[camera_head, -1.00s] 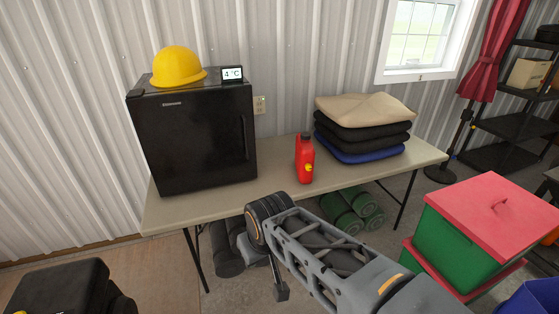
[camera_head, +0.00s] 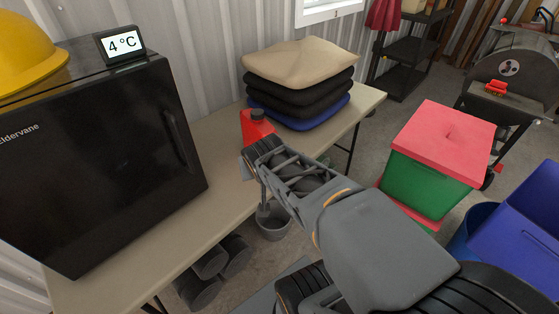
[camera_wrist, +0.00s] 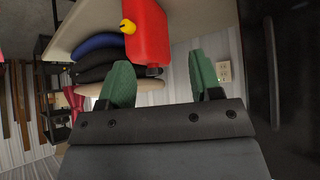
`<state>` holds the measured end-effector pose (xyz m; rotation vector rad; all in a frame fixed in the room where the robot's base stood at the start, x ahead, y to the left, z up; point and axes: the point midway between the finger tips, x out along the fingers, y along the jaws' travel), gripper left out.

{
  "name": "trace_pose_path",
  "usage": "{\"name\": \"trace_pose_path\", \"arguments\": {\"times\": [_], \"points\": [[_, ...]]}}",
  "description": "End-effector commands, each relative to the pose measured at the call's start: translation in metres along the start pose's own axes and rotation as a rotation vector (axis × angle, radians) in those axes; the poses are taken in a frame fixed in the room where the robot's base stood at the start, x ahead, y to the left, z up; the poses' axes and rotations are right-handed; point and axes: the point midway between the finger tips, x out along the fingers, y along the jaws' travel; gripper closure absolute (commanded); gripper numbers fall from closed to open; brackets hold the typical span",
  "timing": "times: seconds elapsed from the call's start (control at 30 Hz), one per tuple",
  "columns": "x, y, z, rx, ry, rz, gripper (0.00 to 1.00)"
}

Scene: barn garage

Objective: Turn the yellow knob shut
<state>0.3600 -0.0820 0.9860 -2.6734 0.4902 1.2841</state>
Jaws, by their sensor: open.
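The yellow knob (camera_wrist: 127,26) sits on the side of a red fuel can (camera_wrist: 150,42), which the wrist view shows upside down. The can stands on the table; in the head view its top (camera_head: 257,124) shows behind my arm, which hides the rest of it and the knob. My gripper (camera_wrist: 160,70) has two green fingers, spread wide with nothing between them. In the wrist view the can lies ahead of the fingers, with the knob toward the left finger. The knob appears apart from both fingers.
A black mini fridge (camera_head: 100,160) with a temperature display (camera_head: 122,42) and yellow hard hat (camera_head: 28,55) stands left on the table (camera_head: 215,190). Folded cushions (camera_head: 300,65) lie behind the can. A green bin with red lid (camera_head: 445,140) stands on the right.

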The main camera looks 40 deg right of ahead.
Motion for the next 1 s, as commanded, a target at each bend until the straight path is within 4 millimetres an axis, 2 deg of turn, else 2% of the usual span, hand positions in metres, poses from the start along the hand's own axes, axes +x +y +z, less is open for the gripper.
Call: {"name": "trace_pose_path", "arguments": {"times": [0.03, 0.1, 0.2, 0.3, 0.4, 0.7, 0.83, 1.0], "points": [[0.04, 0.024, 0.008, 0.088, 0.103, 0.043, 0.42], [0.067, 0.054, -0.001, 0.194, 0.264, 0.066, 0.42], [0.094, 0.089, -0.005, 0.314, 0.467, 0.034, 0.42], [0.114, 0.113, 0.001, 0.402, 0.615, -0.058, 0.42], [0.127, 0.127, 0.013, 0.469, 0.705, -0.184, 0.42], [0.142, 0.136, 0.055, 0.596, 0.745, -0.515, 0.42], [0.142, 0.135, 0.061, 0.62, 0.732, -0.578, 0.42], [0.14, 0.133, 0.053, 0.628, 0.727, -0.606, 0.42]]}}
